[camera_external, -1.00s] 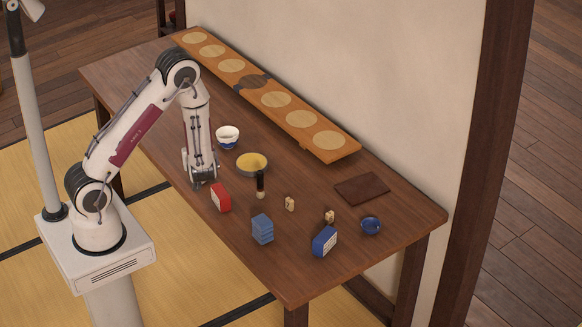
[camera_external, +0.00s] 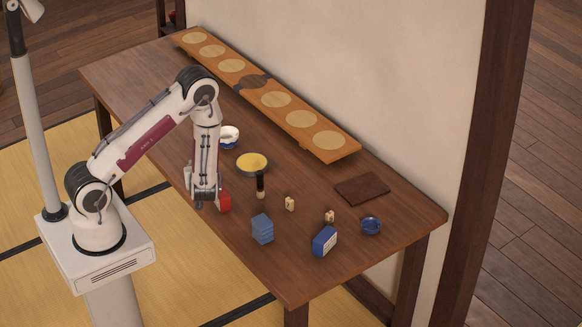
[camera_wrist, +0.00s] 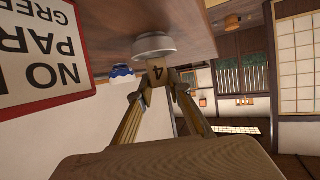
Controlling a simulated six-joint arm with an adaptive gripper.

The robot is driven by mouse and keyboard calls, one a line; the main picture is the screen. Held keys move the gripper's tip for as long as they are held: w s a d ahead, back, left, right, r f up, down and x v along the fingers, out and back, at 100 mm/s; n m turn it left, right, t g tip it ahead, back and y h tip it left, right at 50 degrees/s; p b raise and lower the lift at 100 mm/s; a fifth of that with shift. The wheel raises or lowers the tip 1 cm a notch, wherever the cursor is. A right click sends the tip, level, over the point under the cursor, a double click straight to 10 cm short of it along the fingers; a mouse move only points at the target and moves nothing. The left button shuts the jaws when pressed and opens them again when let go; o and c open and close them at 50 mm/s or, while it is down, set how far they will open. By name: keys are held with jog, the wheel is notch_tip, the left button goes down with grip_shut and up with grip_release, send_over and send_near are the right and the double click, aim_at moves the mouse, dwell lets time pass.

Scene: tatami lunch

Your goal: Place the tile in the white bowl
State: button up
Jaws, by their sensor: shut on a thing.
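My gripper (camera_wrist: 158,84) is shut on a tan tile (camera_wrist: 157,74) marked with a 4, held between the fingertips in the wrist view. In the external view my gripper (camera_external: 204,196) is beside the red box, and the held tile cannot be made out. The white bowl (camera_external: 230,132) with a blue pattern stands behind my arm, which covers part of its left side. The bowl (camera_wrist: 122,74) also shows in the wrist view, left of the tile and apart from it.
A red box (camera_external: 225,202) with a white label (camera_wrist: 40,55) is close to my gripper. A yellow-lined pan (camera_external: 252,163) and a dark-handled item (camera_external: 260,186) stand to the right.

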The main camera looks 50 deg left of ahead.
jog(key=shift+f, duration=0.6)
jog(key=o, duration=0.8)
jog(key=shift+r, duration=3.5)
